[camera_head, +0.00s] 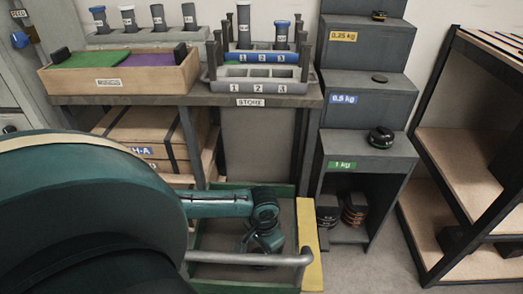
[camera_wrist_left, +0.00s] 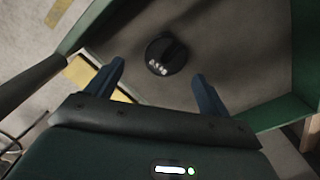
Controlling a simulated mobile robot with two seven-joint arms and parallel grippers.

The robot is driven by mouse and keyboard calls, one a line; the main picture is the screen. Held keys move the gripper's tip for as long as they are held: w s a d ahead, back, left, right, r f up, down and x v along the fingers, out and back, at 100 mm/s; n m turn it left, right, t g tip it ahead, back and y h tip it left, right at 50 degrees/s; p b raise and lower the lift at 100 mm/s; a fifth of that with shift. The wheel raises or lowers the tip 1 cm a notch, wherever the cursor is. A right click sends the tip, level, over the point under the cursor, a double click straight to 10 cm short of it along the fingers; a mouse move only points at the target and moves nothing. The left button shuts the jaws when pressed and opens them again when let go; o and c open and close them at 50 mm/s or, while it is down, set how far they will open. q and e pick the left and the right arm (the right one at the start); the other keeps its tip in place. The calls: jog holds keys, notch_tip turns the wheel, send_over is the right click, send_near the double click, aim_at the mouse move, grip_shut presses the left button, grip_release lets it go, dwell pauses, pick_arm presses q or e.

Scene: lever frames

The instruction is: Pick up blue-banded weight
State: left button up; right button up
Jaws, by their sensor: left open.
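In the left wrist view, a dark round weight (camera_wrist_left: 167,54) with white lettering lies on the grey floor of a green-walled cart (camera_wrist_left: 290,112). I cannot make out a blue band on it. My left gripper (camera_wrist_left: 158,72) is open and empty; the weight shows ahead of it, between the fingertips in the picture and apart from them. In the head view, the left gripper (camera_head: 264,244) points down into the cart (camera_head: 210,272) and hides the weight. My right gripper is not in view.
The cart has a grey handle bar (camera_head: 250,259) in front and a yellow strip (camera_head: 310,245) on its right. A stepped grey shelf (camera_head: 372,102) holds dark weights, with yellow, blue and green labels. A bench (camera_head: 283,101) with racks stands behind; a wooden shelf (camera_head: 460,150) stands right.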

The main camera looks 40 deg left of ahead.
pick_arm(q)
jog(key=f, duration=0.1)
jog(key=f+b, duration=0.1)
jog(key=f, duration=0.1)
jog(key=f+b, duration=0.1)
jog(key=shift+a+f, duration=0.25)
jog(key=shift+a, duration=0.1)
jog(key=shift+f+b, duration=0.4)
jog(key=shift+f, duration=0.05)
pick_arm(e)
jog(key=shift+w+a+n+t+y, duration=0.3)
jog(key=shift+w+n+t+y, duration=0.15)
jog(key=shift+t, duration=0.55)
pick_arm(q)
jog(key=shift+c, duration=0.4)
jog(key=shift+r, duration=0.1)
jog(key=c, duration=1.4)
